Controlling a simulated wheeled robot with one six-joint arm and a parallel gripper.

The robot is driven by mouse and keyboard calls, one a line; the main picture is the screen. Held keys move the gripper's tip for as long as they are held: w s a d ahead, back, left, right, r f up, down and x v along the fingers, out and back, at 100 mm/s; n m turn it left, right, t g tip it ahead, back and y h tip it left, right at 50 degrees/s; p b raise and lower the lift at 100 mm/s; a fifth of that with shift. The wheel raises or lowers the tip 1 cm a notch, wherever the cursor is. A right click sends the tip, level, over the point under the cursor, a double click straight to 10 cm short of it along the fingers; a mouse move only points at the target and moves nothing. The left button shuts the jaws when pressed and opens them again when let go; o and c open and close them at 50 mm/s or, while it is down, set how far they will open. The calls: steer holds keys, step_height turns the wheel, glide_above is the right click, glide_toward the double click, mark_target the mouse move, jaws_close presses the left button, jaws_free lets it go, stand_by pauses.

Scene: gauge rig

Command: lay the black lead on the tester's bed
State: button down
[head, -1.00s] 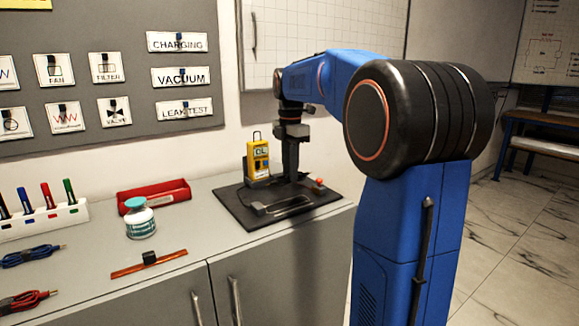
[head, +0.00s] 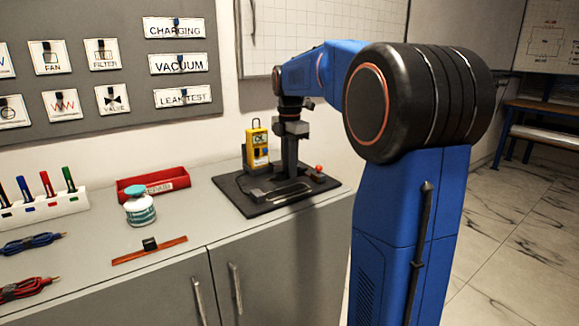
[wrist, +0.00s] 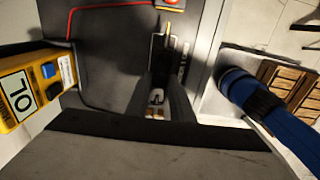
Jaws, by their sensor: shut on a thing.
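The tester is yellow (head: 257,146) and stands at the back left of a dark board; its OL display shows in the wrist view (wrist: 20,95). The bed (head: 236,197) is this flat black board on the counter. My gripper (head: 289,175) points down over the board, right of the tester. In the wrist view my gripper (wrist: 165,88) is shut on a dark, thin piece with a brass tip, apparently the black lead (wrist: 160,45). Its lower part is hidden by the fingers, and I cannot tell whether it touches the bed.
A red knob (head: 318,169) stands at the board's right. Left on the counter are a red tray (head: 153,187), a white jar (head: 140,208), an orange strip with a black block (head: 150,249), a pen rack (head: 45,207), and coiled blue (head: 32,243) and red leads (head: 25,289).

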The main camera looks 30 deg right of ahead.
steer(key=shift+f, duration=2.15)
steer(key=c, duration=1)
jaws_free()
steer(key=shift+r, duration=0.1)
steer(key=shift+r, duration=3.95)
